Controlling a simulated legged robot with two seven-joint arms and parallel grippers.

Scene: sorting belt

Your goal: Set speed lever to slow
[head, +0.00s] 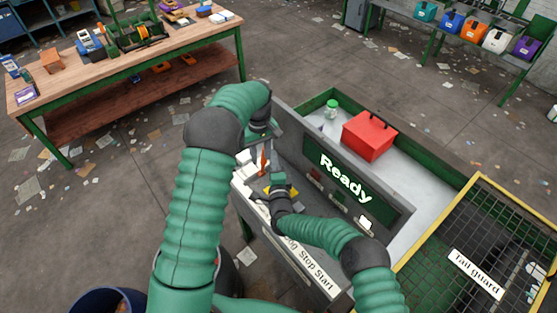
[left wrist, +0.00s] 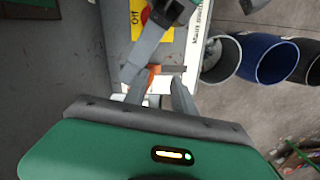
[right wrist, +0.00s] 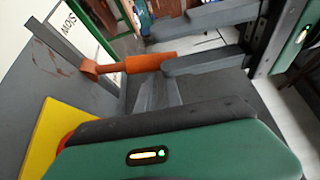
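The orange speed lever (head: 264,161) stands out from the control panel below the Ready screen (head: 345,178). In the right wrist view the lever (right wrist: 145,63) sits at a grey slot, with a "Slow" label (right wrist: 68,36) on the white panel beside it. My left gripper (left wrist: 163,90) is open, its fingers on either side of the lever's end; the lever lies nearer one finger, and contact is unclear. My right gripper (right wrist: 156,85) looks shut and empty, just beside the lever. The lever's exact setting is hard to tell.
A yellow "Off" plate (left wrist: 140,22) with a red control is close to my right gripper. A red box (head: 369,136) and a green-lidded jar (head: 331,109) are on the belt behind the panel. The yellow-framed tail guard (head: 477,272) is at right.

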